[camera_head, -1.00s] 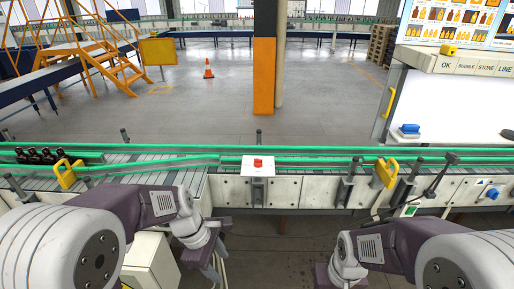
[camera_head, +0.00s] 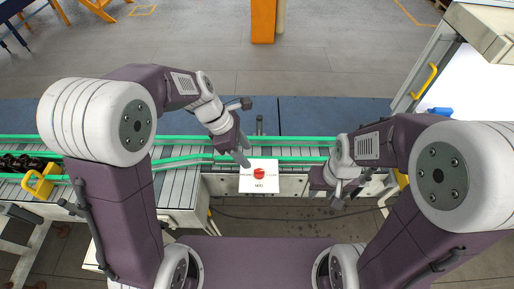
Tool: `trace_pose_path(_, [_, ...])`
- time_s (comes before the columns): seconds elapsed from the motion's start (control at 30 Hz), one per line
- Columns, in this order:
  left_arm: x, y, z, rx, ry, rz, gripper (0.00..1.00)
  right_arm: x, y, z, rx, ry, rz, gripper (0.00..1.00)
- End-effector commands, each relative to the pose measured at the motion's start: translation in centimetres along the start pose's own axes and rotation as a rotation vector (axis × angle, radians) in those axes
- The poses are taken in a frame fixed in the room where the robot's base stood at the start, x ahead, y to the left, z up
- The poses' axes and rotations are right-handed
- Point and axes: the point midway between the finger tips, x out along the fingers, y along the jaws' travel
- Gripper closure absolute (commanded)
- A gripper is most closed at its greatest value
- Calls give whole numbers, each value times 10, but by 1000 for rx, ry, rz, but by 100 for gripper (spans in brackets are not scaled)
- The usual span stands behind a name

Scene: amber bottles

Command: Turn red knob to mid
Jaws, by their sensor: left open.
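The red knob (camera_head: 259,173) sits on a white panel plate (camera_head: 246,184) at the conveyor's near side, in the middle of the head view. Small print shows around the knob, too small to read fully. My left gripper (camera_head: 244,132) is open, up and left of the knob in the picture. One finger reaches close to the plate's upper left corner, and nothing is between the fingers. My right gripper (camera_head: 338,192) is to the right of the plate, apart from the knob. Its fingers are partly hidden by its own wrist, so its opening is unclear.
Green conveyor rails (camera_head: 290,140) run across behind the plate. Dark bottles (camera_head: 25,162) stand on the belt at the far left beside a yellow clamp (camera_head: 40,182). Another yellow clamp is partly hidden by my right arm. Open floor (camera_head: 150,60) lies beyond the conveyor.

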Motion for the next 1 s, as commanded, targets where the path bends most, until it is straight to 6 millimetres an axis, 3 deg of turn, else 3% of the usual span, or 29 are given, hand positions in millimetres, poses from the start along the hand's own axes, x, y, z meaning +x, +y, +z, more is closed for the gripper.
trace_pose_path(0.1, [-9, -2, 6, 5, 1, -8, 50, -12, 0, -1, 0, -1, 0, 64])
trace_pose_path(0.33, [-5, -2, 6, 7, 1, -10, 50, -12, 0, -1, 0, -1, 0, 64])
trace_pose_path(0.73, [69, -3, 6, 5, 2, -12, 50, -18, 0, -2, 0, 0, 0, 64])
trace_pose_path(1.0, [82, -3, 6, 7, 2, -7, 50, -18, 0, -2, 0, 0, 0, 64])
